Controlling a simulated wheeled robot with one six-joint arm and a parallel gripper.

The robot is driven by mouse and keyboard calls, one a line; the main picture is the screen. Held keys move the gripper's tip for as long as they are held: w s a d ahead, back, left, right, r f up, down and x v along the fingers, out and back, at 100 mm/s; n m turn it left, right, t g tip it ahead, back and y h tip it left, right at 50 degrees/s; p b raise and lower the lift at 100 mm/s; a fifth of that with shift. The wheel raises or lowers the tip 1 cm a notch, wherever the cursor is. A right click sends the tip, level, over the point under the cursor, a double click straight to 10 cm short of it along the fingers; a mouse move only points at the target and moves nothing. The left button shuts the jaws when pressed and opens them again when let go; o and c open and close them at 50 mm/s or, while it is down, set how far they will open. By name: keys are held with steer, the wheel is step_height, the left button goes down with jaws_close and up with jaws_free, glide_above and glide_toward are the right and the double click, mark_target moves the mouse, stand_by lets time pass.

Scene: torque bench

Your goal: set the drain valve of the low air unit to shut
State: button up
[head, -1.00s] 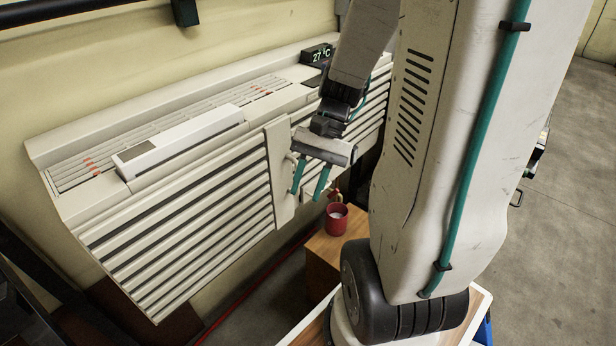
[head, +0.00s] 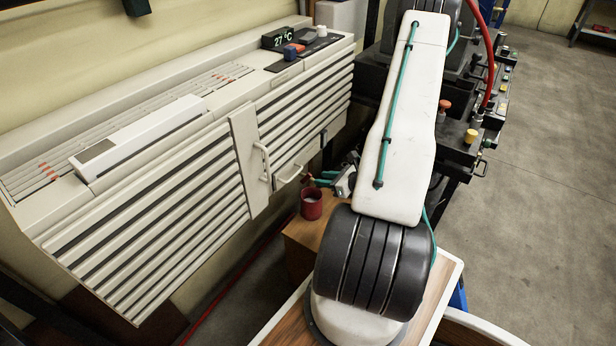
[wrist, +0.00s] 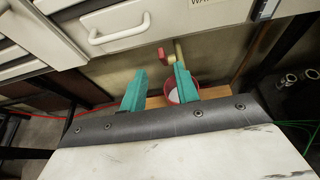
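The low air unit (head: 150,215) is a long cream slatted casing on the wall at the left of the head view. Its drain valve shows in the wrist view as a small red lever (wrist: 163,57) beside a brass pipe (wrist: 179,50), under the unit's edge. Whether the lever stands at open or shut I cannot tell. My gripper (wrist: 159,84) is open, its two teal fingers apart with nothing held between them. The valve lies just beyond the fingertips, apart from them as far as I can see. In the head view my gripper (head: 326,179) is partly hidden by my arm.
A red mug (head: 311,205) with pale contents stands on a wooden box (head: 298,240) below the valve; a finger overlaps it in the wrist view. A white handle (wrist: 118,29) sticks out from the unit nearby. A dark bench with knobs (head: 465,140) stands right.

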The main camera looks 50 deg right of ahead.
mark_target(308, 176)
steer(key=x, duration=0.7)
steer(key=shift+w+d+f, duration=0.15)
steer(key=shift+w+d, duration=0.05)
steer(key=shift+w, duration=0.15)
jaws_close()
